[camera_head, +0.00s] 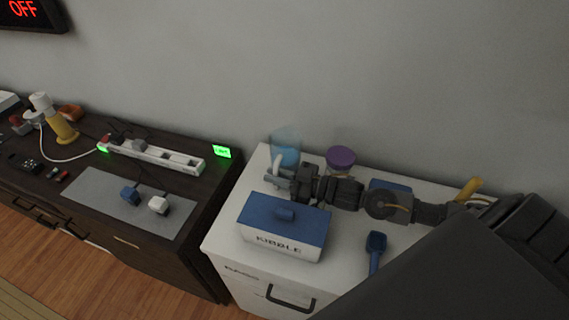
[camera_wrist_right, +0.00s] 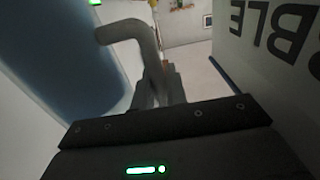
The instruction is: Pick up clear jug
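The clear jug (camera_head: 286,143) is see-through with a blue tint and stands upright at the back left of the white cabinet top. Its pale handle faces my right gripper (camera_head: 279,178), which reaches in from the right. In the right wrist view the jug (camera_wrist_right: 75,60) fills the left side, and its bent handle runs down between the close-set fingertips of my right gripper (camera_wrist_right: 160,88). The fingers look shut on the handle. The jug's base is partly hidden in the head view. My left gripper is not in view.
A blue-lidded KIBBLE box (camera_head: 284,226) stands just in front of my right gripper; its side (camera_wrist_right: 270,60) is close in the wrist view. A purple-lidded jar (camera_head: 341,158) is behind my wrist. A blue scoop (camera_head: 376,243) lies to the right. The dark desk (camera_head: 205,210) is left.

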